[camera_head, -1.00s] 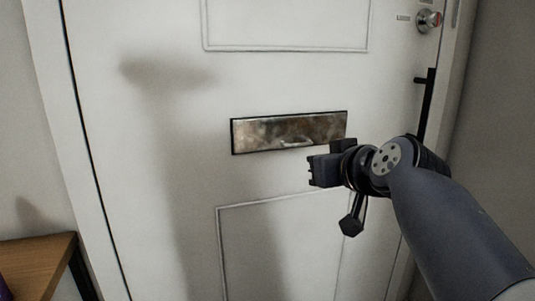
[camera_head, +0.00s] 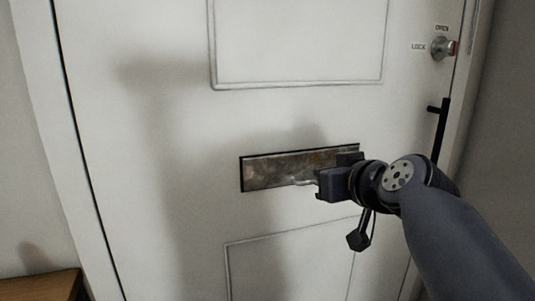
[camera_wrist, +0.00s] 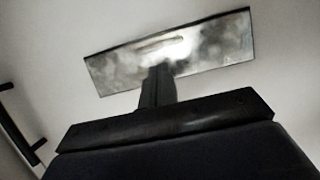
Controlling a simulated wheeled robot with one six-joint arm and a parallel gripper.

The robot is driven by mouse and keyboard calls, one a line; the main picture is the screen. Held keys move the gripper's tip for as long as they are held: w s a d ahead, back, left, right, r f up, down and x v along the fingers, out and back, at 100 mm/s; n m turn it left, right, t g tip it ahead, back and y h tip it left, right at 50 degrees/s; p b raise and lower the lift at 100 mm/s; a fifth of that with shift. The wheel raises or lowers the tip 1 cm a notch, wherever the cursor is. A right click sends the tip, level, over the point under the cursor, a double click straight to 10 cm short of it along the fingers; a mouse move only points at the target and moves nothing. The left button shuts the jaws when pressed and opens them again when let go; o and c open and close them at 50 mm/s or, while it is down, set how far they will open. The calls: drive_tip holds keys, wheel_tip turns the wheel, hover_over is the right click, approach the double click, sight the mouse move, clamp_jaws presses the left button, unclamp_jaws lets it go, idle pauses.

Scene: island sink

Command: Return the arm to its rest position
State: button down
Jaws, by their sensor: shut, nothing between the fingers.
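My gripper (camera_head: 322,184) is at the end of my dark arm, which reaches in from the lower right of the head view. Its fingers are shut and empty, in front of the lower right part of the metal mail-slot plate (camera_head: 275,170) on the white door (camera_head: 190,120). In the wrist view my gripper (camera_wrist: 158,72) points at the plate (camera_wrist: 215,45), and its tip overlaps the plate's lower edge. I cannot tell whether it touches the plate.
A black door handle (camera_head: 441,130) and a round lock knob (camera_head: 442,47) with OPEN and LOCK labels are at the door's right side. A wooden tabletop (camera_head: 42,287) shows at the lower left. The door's left part is clear.

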wheel_tip(320, 180, up, 4)
drive_tip(key=g+p, duration=0.2)
drive_tip(key=p, duration=0.9)
drive_tip(key=shift+f+g+h+p, duration=0.15)
drive_tip(key=shift+g+h+p, duration=0.15)
drive_tip(key=shift+g+h, duration=0.1)
drive_tip(key=g+p, duration=0.1)
drive_tip(key=p, duration=0.2)
drive_tip(key=shift+r, duration=0.35)
drive_tip(key=shift+r+h+p, duration=0.15)
drive_tip(key=shift+h+p, duration=0.15)
drive_tip(key=shift+p, duration=0.7)
